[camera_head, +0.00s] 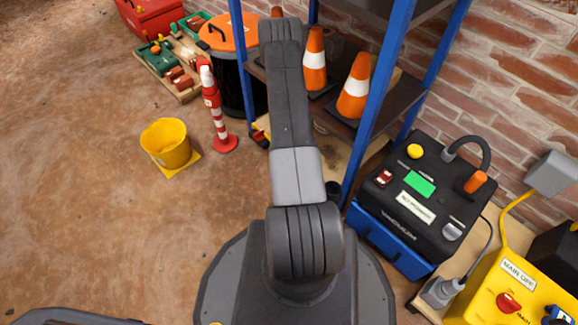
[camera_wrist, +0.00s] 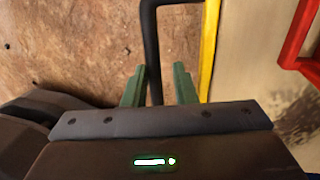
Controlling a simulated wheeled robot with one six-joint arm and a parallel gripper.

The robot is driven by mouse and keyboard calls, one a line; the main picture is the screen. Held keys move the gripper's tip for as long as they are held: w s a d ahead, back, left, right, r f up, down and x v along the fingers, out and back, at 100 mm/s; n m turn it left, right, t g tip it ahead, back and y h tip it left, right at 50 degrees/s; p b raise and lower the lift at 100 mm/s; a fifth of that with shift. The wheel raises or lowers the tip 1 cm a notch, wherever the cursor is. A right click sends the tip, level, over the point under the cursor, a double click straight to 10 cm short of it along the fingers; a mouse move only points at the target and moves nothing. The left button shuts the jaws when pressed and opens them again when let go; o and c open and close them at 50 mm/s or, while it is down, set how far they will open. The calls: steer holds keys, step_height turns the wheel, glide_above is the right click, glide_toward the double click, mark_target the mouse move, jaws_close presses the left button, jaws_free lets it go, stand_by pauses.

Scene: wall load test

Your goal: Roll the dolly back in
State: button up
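In the wrist view my gripper (camera_wrist: 158,82) has its two green fingers apart. A black bar (camera_wrist: 152,45) runs between the fingertips, with a gap visible on each side; it bends to the right at the top like a handle. Right of it is a yellow edge (camera_wrist: 209,45) with a pale flat board (camera_wrist: 245,55) beyond, which looks like the dolly. In the head view a pale board (camera_head: 340,150) shows low under the blue-framed shelf, partly hidden by my arm. My gripper is hidden there behind the arm.
A red-and-white post (camera_head: 215,110), a yellow bucket (camera_head: 166,145) and an orange-lidded bin (camera_head: 232,65) stand left of the shelf (camera_head: 385,75). A black vacuum unit (camera_head: 420,190) and a yellow switch box (camera_head: 510,290) are at right.

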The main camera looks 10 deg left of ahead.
steer(key=shift+o, duration=0.9)
